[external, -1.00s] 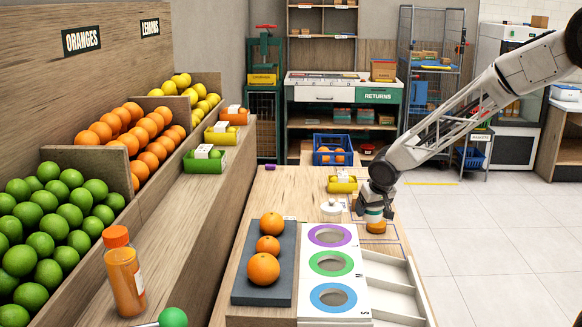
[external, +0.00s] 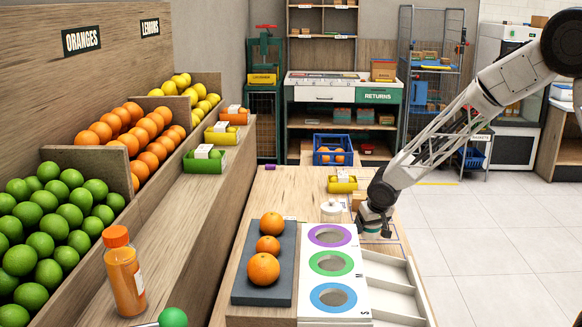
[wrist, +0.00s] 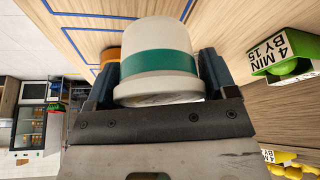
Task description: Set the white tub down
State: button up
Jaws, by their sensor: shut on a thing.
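The white tub with a green band (wrist: 158,62) is between the two dark fingers of my gripper (wrist: 156,78) in the wrist view. My gripper is shut on it. In the external view my gripper (external: 374,216) points down over the right side of the wooden counter, and the tub (external: 372,232) shows just below it, small and partly covered by the fingers. I cannot tell whether the tub's base touches the counter. An orange object (wrist: 111,56) shows partly behind the tub in the wrist view.
A white lidded container (external: 331,209) stands left of my gripper. A panel with purple, green and blue rings (external: 331,250) and a white compartment tray (external: 390,283) lie nearer the camera. A dark board (external: 281,292) holds three oranges. Blue outlines (wrist: 72,42) mark the counter.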

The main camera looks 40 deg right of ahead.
aim_at(369, 236)
jog(key=shift+f, duration=0.35)
jog(key=shift+f, duration=1.9)
jog(key=shift+f, duration=0.1)
jog(key=o, duration=1)
jog(key=shift+r, duration=0.2)
jog(key=v, duration=1.1)
jog(key=shift+s+r, duration=0.15)
jog(key=shift+r, duration=0.25)
